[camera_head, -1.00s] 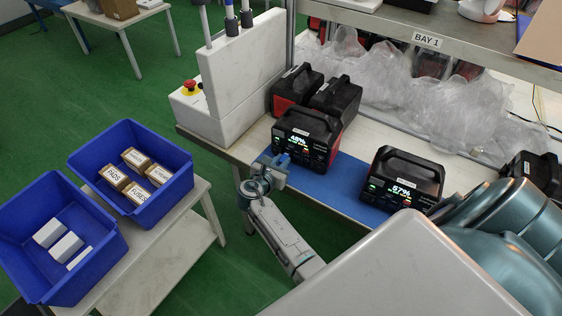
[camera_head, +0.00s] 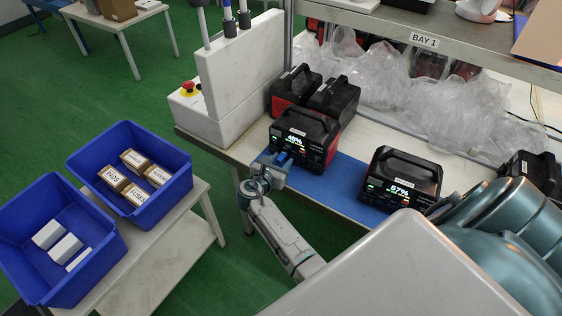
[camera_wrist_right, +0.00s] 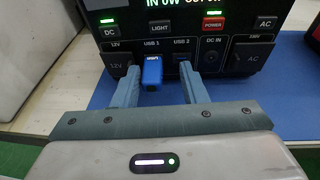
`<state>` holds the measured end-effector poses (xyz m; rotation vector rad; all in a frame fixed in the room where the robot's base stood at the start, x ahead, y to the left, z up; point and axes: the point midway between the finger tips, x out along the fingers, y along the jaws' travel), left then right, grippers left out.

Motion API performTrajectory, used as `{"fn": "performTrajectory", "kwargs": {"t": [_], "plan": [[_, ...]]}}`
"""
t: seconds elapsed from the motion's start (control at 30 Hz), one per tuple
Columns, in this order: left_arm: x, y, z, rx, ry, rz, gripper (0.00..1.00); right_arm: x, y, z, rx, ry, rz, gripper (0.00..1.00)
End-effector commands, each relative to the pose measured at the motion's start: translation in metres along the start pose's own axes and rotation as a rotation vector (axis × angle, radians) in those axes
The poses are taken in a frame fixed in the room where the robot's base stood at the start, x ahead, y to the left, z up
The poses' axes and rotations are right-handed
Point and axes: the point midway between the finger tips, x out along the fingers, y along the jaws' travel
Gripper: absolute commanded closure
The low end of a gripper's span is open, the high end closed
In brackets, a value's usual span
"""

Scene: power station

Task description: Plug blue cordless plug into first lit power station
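The lit power station (camera_head: 304,138) on the left of the bench front row is black and red, with a display reading about 48%. It also shows close up in the right wrist view (camera_wrist_right: 222,48). The blue plug (camera_wrist_right: 152,72) sits at its USB 1 port, its body sticking out towards me. How deep it sits is hard to tell. My right gripper (camera_wrist_right: 158,88) is open around the plug, with a finger on either side and a visible gap to each. In the head view the right gripper (camera_head: 272,168) is at the station's front. My left gripper is not in view.
A second lit power station (camera_head: 401,180), reading 57%, stands to the right on the blue mat (camera_head: 335,184). Other stations stand behind, near crumpled clear plastic (camera_head: 450,108). Two blue bins (camera_head: 50,235) stand on a small table at the left. A white block column (camera_head: 240,80) is left of the stations.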

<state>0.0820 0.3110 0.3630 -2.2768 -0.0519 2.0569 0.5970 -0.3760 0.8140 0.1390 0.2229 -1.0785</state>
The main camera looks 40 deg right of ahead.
Motion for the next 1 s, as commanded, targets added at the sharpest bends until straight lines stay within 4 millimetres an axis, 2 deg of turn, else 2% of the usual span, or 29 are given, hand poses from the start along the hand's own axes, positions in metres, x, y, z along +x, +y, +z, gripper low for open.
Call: {"fn": "performTrajectory", "kwargs": {"t": [0.17, 0.4, 0.6, 0.77, 1.0], "plan": [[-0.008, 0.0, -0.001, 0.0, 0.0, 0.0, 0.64, -0.012, 0.002, 0.004, 0.002, 0.0, 0.004, 0.56], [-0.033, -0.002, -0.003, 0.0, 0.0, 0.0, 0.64, -0.06, 0.0, 0.005, 0.002, 0.004, 0.002, 0.56], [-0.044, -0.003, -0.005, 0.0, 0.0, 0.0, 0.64, -0.094, -0.001, 0.003, 0.001, 0.003, 0.001, 0.56], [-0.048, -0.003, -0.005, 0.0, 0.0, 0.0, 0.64, -0.107, -0.001, 0.001, 0.002, 0.001, 0.0, 0.56], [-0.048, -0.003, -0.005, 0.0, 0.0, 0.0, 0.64, -0.109, -0.001, 0.0, 0.002, -0.001, 0.0, 0.56]]}}
